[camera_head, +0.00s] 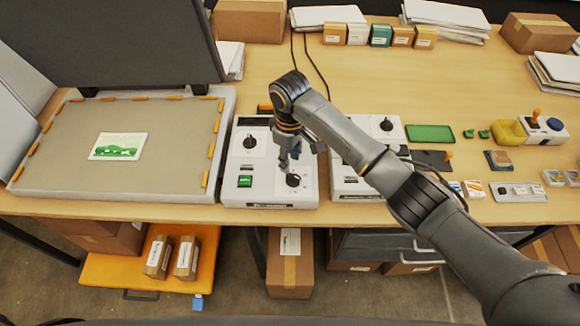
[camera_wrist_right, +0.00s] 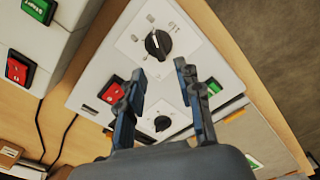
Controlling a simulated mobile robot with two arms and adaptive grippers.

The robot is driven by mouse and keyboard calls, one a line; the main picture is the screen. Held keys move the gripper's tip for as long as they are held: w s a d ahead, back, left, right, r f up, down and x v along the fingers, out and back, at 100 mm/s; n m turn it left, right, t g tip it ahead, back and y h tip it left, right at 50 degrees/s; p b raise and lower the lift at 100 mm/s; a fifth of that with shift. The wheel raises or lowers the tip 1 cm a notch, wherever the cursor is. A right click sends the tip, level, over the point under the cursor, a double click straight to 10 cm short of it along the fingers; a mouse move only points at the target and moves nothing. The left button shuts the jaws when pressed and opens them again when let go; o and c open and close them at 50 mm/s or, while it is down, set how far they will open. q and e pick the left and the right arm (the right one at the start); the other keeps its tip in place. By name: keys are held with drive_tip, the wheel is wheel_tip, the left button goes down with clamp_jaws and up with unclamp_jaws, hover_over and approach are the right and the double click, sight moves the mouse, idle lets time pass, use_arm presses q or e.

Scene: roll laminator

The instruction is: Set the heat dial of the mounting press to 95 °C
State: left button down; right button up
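A white control unit (camera_head: 270,198) stands beside the large press (camera_head: 172,115) with its lid up. It has a black dial at the near right (camera_head: 293,180), another dial at the far left (camera_head: 250,141) and a green button (camera_head: 245,181). My right gripper (camera_head: 289,162) is just above the near-right dial. In the right wrist view the near-right dial (camera_wrist_right: 158,45) lies just beyond the fingertips of my open, empty gripper (camera_wrist_right: 160,72); the other dial (camera_wrist_right: 162,123) shows between the fingers. The dial markings are too small to read. My left gripper is not in view.
A second white unit (camera_head: 386,127) stands close on the right, partly behind my right arm. A red button (camera_wrist_right: 112,90) is beside the left finger. A green mat (camera_head: 430,133) and small items lie farther right. The table's front edge is close.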

sight(290, 174)
wheel_tip(290, 174, up, 6)
drive_tip(key=shift+r, duration=0.15)
idle(0.5)
